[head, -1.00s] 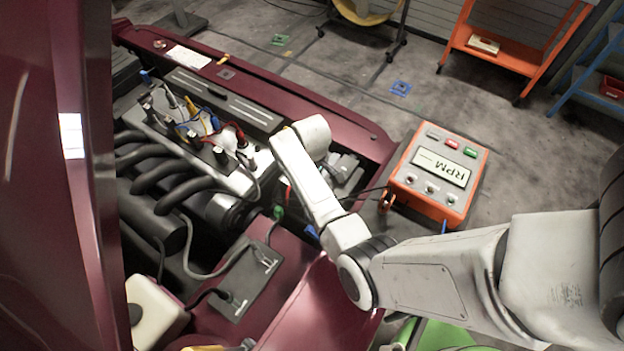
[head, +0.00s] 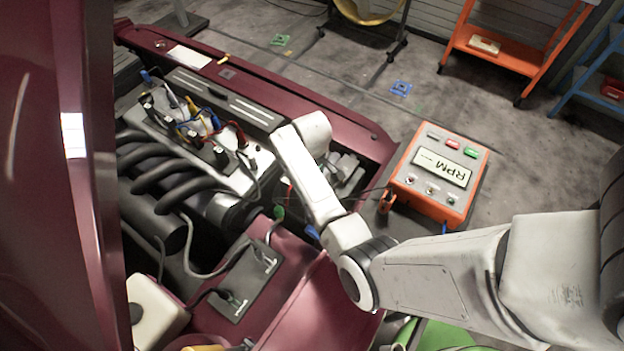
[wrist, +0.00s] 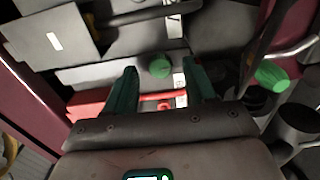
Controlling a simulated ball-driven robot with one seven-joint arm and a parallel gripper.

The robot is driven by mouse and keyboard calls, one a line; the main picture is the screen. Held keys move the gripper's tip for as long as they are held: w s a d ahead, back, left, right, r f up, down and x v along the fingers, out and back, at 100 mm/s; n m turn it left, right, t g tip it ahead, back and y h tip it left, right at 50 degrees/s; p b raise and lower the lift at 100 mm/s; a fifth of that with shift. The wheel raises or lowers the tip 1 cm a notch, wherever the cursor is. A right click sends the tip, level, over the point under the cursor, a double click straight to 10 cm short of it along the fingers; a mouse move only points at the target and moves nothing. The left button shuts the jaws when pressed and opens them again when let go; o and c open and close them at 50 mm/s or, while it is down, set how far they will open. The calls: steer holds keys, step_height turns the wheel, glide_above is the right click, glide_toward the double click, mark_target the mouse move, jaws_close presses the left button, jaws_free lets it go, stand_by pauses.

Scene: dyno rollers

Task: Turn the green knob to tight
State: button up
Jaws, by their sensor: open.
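A round green knob (wrist: 160,67) shows in the wrist view, ahead of my gripper (wrist: 162,82) and between its two dark green fingers in the picture. The fingers are apart with nothing held between them. The gap in depth to the knob cannot be told, and no contact is visible. A second green piece, ribbed and cylindrical (wrist: 272,76), lies to the right of the fingers. In the head view my gripper and the knob are hidden behind my arm, which reaches down into the engine bay. Any tight marking is not readable.
The engine (head: 205,165) with coloured wires and black hoses fills the bay left of my arm. An orange RPM box (head: 436,178) stands to the right. In the wrist view a red bar (wrist: 150,101) lies below the knob, and a dark round part (wrist: 297,125) is at right.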

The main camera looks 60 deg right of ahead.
step_height(320, 180, up, 10)
stand_by(0.4)
stand_by(0.5)
